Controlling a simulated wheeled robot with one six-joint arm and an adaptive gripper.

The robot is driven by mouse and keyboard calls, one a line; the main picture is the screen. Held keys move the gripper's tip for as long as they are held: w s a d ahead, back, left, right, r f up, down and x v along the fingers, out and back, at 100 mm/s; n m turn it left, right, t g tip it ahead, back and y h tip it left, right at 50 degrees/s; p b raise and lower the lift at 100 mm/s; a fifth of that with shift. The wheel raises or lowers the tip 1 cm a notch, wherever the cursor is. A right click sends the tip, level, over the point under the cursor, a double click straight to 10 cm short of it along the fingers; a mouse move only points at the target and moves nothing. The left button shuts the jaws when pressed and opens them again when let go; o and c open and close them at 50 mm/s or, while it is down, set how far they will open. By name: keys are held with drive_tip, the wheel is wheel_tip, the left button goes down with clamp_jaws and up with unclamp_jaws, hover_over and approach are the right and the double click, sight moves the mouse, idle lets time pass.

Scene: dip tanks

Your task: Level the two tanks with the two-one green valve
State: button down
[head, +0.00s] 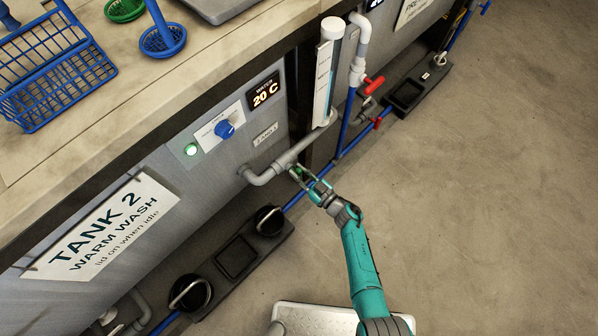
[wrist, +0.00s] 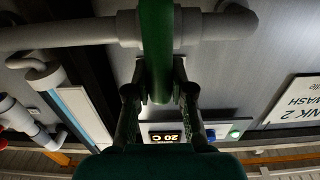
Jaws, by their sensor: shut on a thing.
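The green valve handle (wrist: 156,45) runs from the grey pipe (wrist: 75,35) down between the fingers of my gripper (wrist: 158,92) in the wrist view. My gripper is shut on it. In the head view my gripper (head: 303,177) reaches the grey pipe (head: 290,157) beside the "2 AND 1" label (head: 266,135), and little of the green handle shows between its fingers. Tank 2 (head: 220,165) has a "WARM WASH" sign (head: 105,230). A sight tube (head: 324,75) with a blue column stands above the pipe. Its exact levels cannot be read.
Red valve handles (head: 374,85) sit on pipes to the right. A display (head: 265,93) reads 20 C, beside a blue knob (head: 224,129) and a lit green lamp (head: 191,149). Blue baskets (head: 45,65) stand on the counter. The floor at right is clear.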

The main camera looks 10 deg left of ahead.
drive_tip(key=shift+n, duration=0.3)
drive_tip(key=n, duration=0.3)
drive_tip(key=s+n, duration=0.1)
drive_tip(key=shift+a+f, duration=0.15)
drive_tip(key=shift+a, duration=0.2)
drive_tip(key=n, duration=0.5)
drive_tip(key=shift+s+a+f, duration=0.25)
drive_tip(key=shift+f, duration=0.05)
drive_tip(key=n, duration=0.4)
drive_tip(key=shift+s+a+f+n, duration=0.2)
drive_tip(key=shift+f+n, duration=0.1)
drive_tip(key=shift+f, duration=0.1)
drive_tip(key=shift+f+n, duration=0.25)
drive_tip(key=shift+n, duration=0.7)
drive_tip(key=shift+f+n, duration=0.2)
drive_tip(key=shift+n, duration=0.75)
drive_tip(key=c, duration=1)
unclamp_jaws()
